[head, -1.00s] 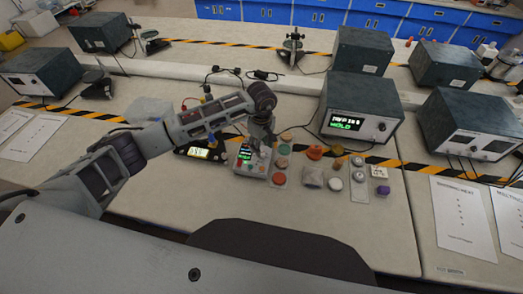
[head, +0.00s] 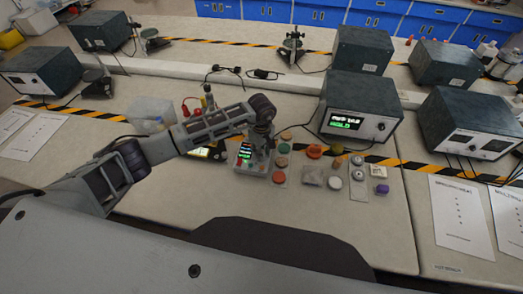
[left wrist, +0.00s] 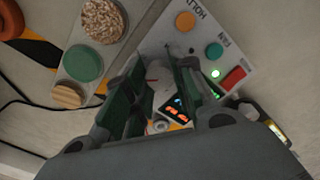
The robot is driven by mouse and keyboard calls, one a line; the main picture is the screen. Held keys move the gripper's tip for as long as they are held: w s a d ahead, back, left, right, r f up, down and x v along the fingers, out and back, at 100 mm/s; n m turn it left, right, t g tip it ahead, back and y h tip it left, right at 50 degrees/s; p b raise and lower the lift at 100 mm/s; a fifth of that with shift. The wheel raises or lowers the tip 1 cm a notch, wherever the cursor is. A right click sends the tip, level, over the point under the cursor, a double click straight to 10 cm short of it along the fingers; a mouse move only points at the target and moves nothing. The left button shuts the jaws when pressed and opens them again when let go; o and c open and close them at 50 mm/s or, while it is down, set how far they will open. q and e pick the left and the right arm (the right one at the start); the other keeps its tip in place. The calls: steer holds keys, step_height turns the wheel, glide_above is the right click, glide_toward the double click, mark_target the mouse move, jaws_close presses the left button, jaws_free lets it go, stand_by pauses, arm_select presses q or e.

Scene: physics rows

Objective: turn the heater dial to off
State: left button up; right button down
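The heater control box (head: 243,167) is a small light panel with a lit screen, on the bench in the head view. In the left wrist view its panel (left wrist: 205,22) carries an orange button, a teal button, a red switch and a lit green lamp. A pale round dial (left wrist: 157,73) shows between the fingers of my left gripper (left wrist: 158,68). The fingers stand apart on either side of it; contact is not clear. In the head view my left gripper (head: 260,150) points down over the box's right part. The dial's pointer and marks are hidden. My right gripper is not in view.
Right of the box stands a strip with round samples (head: 281,162), then several small pots and discs (head: 335,182). A dark instrument with a green display (head: 360,108) stands behind. The bench front (head: 180,205) is clear.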

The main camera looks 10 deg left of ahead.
arm_select(q)
jaws_close()
